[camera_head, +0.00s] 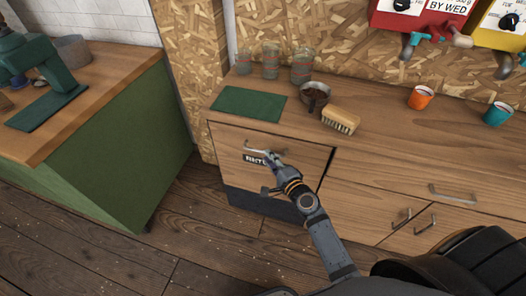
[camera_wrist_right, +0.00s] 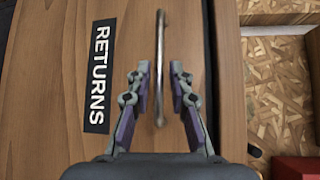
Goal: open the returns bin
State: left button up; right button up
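The returns bin is a wooden front (camera_head: 225,141) in the left end of the counter, and it looks shut or nearly so. Its black label (camera_wrist_right: 97,75) reads RETURNS in the right wrist view; in the head view my gripper partly covers it. A metal bar handle (camera_wrist_right: 160,60) is fixed to the front near its top edge. My right gripper (camera_wrist_right: 160,92) is open at the front, with the handle between its spread fingers and a gap on both sides. In the head view the right gripper (camera_head: 270,158) partly hides the handle. My left gripper is not in view.
On the counter above are a green mat (camera_head: 249,103), a metal pot (camera_head: 314,96), a brush (camera_head: 340,120), several glasses (camera_head: 271,60) and two cups. Other drawers with handles (camera_head: 452,195) lie to the right. A green cabinet (camera_head: 130,150) stands left; floor between is clear.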

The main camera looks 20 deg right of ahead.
aim_at(273, 151)
jog(key=x, duration=0.4)
jog(key=shift+w+f, duration=0.1)
grip_shut()
